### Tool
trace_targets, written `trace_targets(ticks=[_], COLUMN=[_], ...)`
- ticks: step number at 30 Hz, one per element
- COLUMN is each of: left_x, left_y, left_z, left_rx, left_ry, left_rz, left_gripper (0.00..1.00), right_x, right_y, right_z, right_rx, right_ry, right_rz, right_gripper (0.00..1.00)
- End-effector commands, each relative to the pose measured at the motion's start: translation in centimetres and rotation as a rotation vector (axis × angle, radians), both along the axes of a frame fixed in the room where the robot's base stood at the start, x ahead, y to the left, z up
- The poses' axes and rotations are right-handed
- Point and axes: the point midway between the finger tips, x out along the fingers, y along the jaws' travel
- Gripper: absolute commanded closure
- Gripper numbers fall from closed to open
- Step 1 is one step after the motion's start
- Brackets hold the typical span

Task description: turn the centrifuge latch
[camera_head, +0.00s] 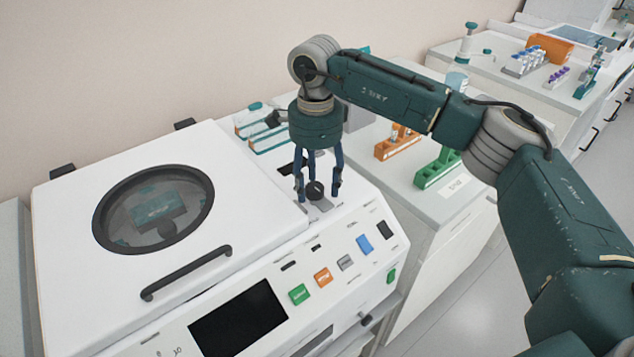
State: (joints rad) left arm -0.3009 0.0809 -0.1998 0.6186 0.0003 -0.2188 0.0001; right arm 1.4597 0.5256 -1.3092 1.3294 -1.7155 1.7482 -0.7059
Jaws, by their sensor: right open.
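The white centrifuge (75,205) fills the lower left, with its lid shut and a round dark-rimmed window (152,209) in the lid. The latch, a dark round knob (314,190) on a grey plate, sits on the top to the right of the lid. My right gripper (318,195) points down over the latch, with its blue fingers open on either side of the knob. I cannot tell whether the fingers touch it. My left gripper is out of view.
A black lid handle (186,273) runs along the lid's front edge. The front panel has a dark screen (238,321) and several coloured buttons. Behind are an orange rack (397,143), a green rack (437,170) and a far bench with tube racks (524,62).

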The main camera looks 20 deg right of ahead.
Motion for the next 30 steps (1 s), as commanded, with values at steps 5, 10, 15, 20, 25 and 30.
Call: trace_targets(ticks=[5, 10, 15, 20, 25, 30], left_x=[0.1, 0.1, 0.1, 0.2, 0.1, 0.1], left_y=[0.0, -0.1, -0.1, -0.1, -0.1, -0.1], left_z=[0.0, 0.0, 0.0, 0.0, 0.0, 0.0], left_rx=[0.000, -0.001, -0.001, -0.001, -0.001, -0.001], left_ry=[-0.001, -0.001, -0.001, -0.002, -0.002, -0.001], left_rz=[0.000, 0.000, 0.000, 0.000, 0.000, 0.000], left_gripper=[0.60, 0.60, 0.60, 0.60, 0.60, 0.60], right_x=[0.1, 0.1, 0.1, 0.0, 0.0, 0.0], right_y=[0.0, -0.1, -0.2, -0.3, -0.3, -0.3], right_z=[2.9, 6.6, 9.7, 11.2, 11.6, 11.6], right_rx=[0.001, 0.001, 0.000, -0.001, -0.001, -0.001], right_ry=[-0.006, -0.005, -0.003, -0.001, 0.001, 0.000], right_rz=[-0.001, -0.003, -0.004, -0.003, -0.003, -0.003], right_gripper=[0.48, 0.48, 0.48, 0.48, 0.48, 0.48])
